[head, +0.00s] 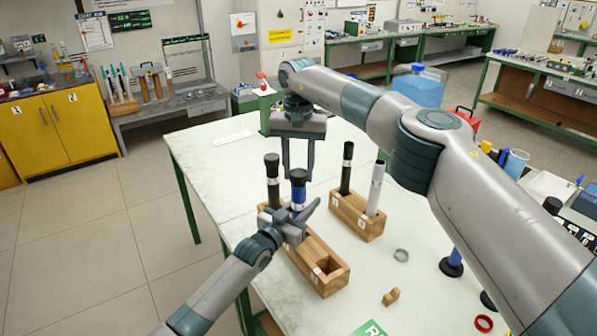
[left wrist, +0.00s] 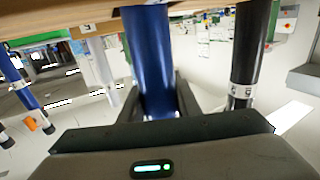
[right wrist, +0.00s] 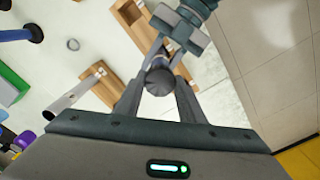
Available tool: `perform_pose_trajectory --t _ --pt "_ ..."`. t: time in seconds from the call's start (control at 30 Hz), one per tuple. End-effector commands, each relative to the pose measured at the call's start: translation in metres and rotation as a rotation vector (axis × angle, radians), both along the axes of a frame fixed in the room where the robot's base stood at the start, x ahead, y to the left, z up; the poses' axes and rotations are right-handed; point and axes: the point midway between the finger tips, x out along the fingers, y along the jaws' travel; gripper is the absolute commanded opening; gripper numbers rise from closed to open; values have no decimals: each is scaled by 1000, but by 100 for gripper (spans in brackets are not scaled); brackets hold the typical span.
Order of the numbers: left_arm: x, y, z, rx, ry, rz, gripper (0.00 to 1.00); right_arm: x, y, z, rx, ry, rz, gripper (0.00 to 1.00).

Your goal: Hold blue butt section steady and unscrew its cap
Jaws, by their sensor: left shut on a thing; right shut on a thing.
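The blue butt section (head: 298,192) stands upright in the near wooden block (head: 333,281). Its dark cap (head: 298,175) is on top. My left gripper (head: 298,212) comes in from the front left and is shut on the blue section below the cap. The blue shaft (left wrist: 150,60) fills the space between its fingers in the left wrist view. My right gripper (head: 298,172) reaches down from above and is shut on the cap, which shows as a round dark top (right wrist: 160,80) between its fingers in the right wrist view. I cannot tell whether the cap's thread is loosened.
A black rod (head: 272,182) stands close left in the same block, which has an empty square hole in front. A second block (head: 358,217) holds a black rod (head: 347,165) and a silver rod (head: 376,188). A grey ring (head: 401,255) and a small wooden piece (head: 391,297) lie right.

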Motion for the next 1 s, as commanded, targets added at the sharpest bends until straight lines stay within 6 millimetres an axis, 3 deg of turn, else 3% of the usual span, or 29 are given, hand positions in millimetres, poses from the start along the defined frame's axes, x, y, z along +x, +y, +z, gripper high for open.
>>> perform_pose_trajectory --t 0.47,0.83,1.0 --pt "0 0 0 0 0 0 0 0 0 3 0 -1 0 9" --pt "0 0 0 0 0 0 0 0 1 36 1 -2 0 9" --pt "0 0 0 0 0 0 0 0 0 42 0 1 1 9"
